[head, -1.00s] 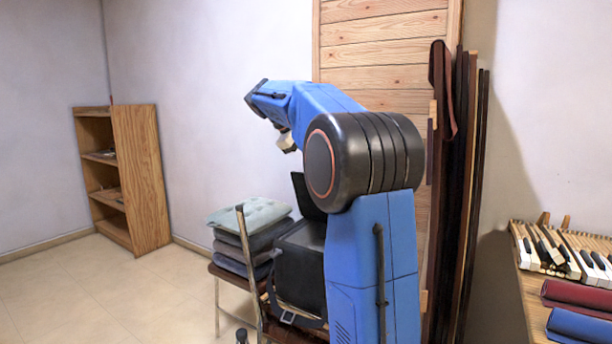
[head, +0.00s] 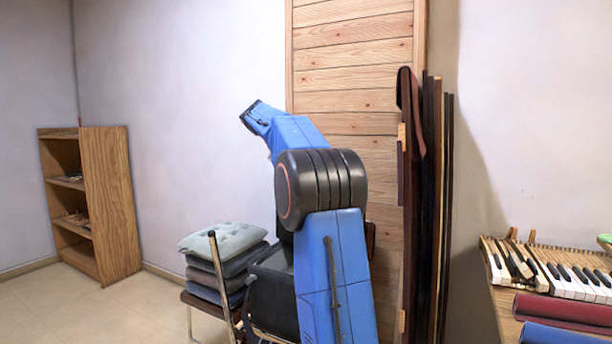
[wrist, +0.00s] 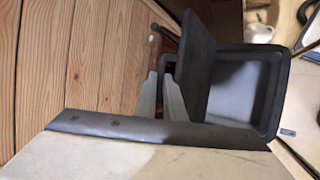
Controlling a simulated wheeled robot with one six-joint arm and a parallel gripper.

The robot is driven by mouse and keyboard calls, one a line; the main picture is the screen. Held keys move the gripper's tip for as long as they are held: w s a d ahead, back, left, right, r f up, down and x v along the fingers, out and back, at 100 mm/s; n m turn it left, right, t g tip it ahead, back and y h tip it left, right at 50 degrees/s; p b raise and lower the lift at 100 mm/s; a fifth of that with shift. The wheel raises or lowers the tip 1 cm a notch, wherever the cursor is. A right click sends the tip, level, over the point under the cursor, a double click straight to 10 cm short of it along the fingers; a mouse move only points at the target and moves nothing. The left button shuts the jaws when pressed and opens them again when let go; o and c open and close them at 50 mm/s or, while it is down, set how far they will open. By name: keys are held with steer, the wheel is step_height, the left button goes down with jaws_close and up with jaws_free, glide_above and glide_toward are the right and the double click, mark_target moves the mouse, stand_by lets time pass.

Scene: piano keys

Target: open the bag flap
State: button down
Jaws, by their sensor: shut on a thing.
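The black bag (head: 268,303) sits on the chair, partly hidden behind my blue arm. In the wrist view the bag (wrist: 282,75) is open and its grey interior shows. Its dark flap (wrist: 198,55) stands raised at the left side of the opening. My gripper (wrist: 162,78) is shut on the flap near its left side; the exact contact at the fingertips is hard to see. In the head view my gripper is hidden behind my arm, and only a dark part of the flap (head: 284,228) shows beside the arm.
Folded cushions (head: 222,262) are stacked on the chair left of the bag. A wooden panel (head: 350,60) and dark upright boards (head: 437,200) stand behind my arm. A table with piano keys (head: 560,275) and rolled cloths (head: 565,308) is at right. A shelf (head: 105,205) stands far left.

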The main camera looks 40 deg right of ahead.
steer(key=shift+r, duration=0.25)
steer(key=c, duration=1.8)
jaws_free()
steer(key=shift+a+r, duration=0.1)
steer(key=shift+c, duration=0.2)
steer(key=v, duration=1.7)
steer(key=shift+s+a, duration=0.1)
steer(key=shift+a, duration=0.05)
